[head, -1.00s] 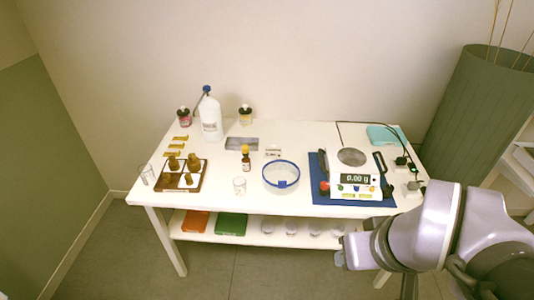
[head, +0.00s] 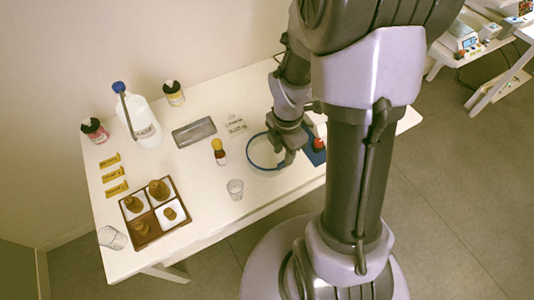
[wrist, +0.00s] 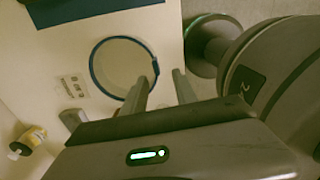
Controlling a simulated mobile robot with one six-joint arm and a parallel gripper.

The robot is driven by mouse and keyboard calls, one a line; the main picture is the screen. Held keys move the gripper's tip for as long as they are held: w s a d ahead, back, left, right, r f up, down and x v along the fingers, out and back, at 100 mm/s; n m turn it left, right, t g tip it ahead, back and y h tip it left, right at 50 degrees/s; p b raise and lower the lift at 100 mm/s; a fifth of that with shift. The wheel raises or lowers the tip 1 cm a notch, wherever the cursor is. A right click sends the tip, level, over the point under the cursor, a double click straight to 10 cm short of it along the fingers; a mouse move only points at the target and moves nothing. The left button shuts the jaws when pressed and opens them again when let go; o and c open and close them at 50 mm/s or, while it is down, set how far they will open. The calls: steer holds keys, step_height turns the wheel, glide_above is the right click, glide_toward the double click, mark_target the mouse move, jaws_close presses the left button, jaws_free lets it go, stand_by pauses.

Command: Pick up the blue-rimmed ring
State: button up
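The blue-rimmed ring (head: 252,162) lies on the white table, with a pale inside and a blue rim. My gripper (head: 284,158) is at its right side and hides part of that rim. In the wrist view the ring (wrist: 93,66) is ahead of my gripper (wrist: 160,74). The two fingers there are spread apart, with the ring's right edge near the gap between them. I cannot tell whether a finger touches the ring.
A small brown bottle (head: 219,152) and a clear glass (head: 235,188) stand left of the ring. A brown tray (head: 158,204) holds stoppers at the left. A grey tray (head: 193,131) lies behind. A blue mat (head: 314,157) with a red knob is close on the right.

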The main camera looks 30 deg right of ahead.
mark_target(282, 162)
steer(key=f+b, duration=0.1)
steer(key=f, duration=0.1)
steer(key=f+b, duration=0.1)
steer(key=f, duration=0.2)
steer(key=f+b, duration=0.2)
steer(key=shift+w+d+f, duration=0.15)
steer(key=shift+w+f, duration=0.15)
steer(key=shift+w, duration=0.05)
steer(key=shift+r, duration=0.2)
jaws_close()
